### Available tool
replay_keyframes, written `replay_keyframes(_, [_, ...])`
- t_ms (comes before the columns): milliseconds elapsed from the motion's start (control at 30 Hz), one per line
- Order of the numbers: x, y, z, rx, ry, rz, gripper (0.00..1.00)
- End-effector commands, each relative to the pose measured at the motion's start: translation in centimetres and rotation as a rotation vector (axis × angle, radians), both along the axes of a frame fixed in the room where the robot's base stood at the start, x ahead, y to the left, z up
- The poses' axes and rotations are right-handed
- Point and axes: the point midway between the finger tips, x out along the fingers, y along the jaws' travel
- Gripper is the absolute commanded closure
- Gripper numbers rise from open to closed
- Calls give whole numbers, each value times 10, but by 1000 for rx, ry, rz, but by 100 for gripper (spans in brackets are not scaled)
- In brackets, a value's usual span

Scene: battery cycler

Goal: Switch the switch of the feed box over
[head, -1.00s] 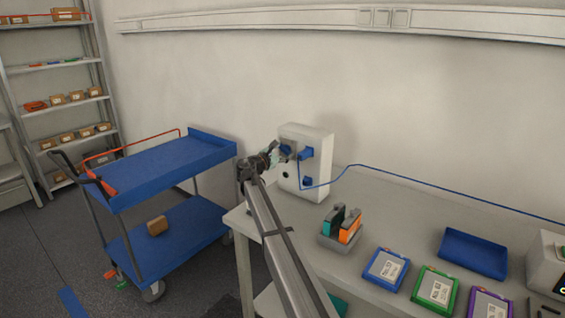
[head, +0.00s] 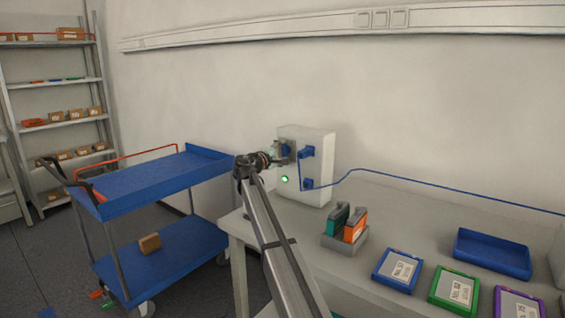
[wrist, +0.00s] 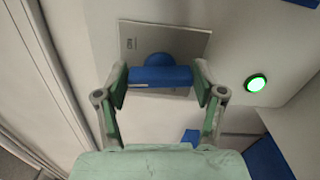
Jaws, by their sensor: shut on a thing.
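The feed box (head: 322,165) is a pale box on the left end of the bench against the wall. Its switch (wrist: 160,76) has a blue bar handle with a round hub on a grey plate, and the bar lies crosswise in the wrist view. My gripper (wrist: 161,84) is shut on the handle, one finger at each end of the bar. In the head view my gripper (head: 277,156) is at the box's front and hides most of the switch. A round green lamp (wrist: 255,83) beside the switch is lit, and it also shows in the head view (head: 285,179).
Blue connectors (head: 307,152) and a blue cable (head: 420,186) are on the box's right. A grey holder (head: 345,241) with a teal and an orange piece stands in front. A blue cart (head: 160,180) stands left of the bench. A blue tray (head: 492,254) lies at right.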

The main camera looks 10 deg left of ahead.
Motion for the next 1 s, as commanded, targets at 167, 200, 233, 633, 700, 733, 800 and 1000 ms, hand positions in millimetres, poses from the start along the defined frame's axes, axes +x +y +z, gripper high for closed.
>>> replay_keyframes(167, [2,0,-1,82,-51,2,66])
replay_keyframes(200, [2,0,-1,96,-59,2,66])
replay_keyframes(233, [2,0,-1,105,-64,2,66])
replay_keyframes(633, [2,0,2,157,-92,2,66])
replay_keyframes(700, [2,0,2,157,-92,2,66])
replay_keyframes(733, [2,0,2,157,-92,2,66])
replay_keyframes(800, [2,0,2,156,-92,2,66])
replay_keyframes(1000, [2,0,2,156,-92,2,6])
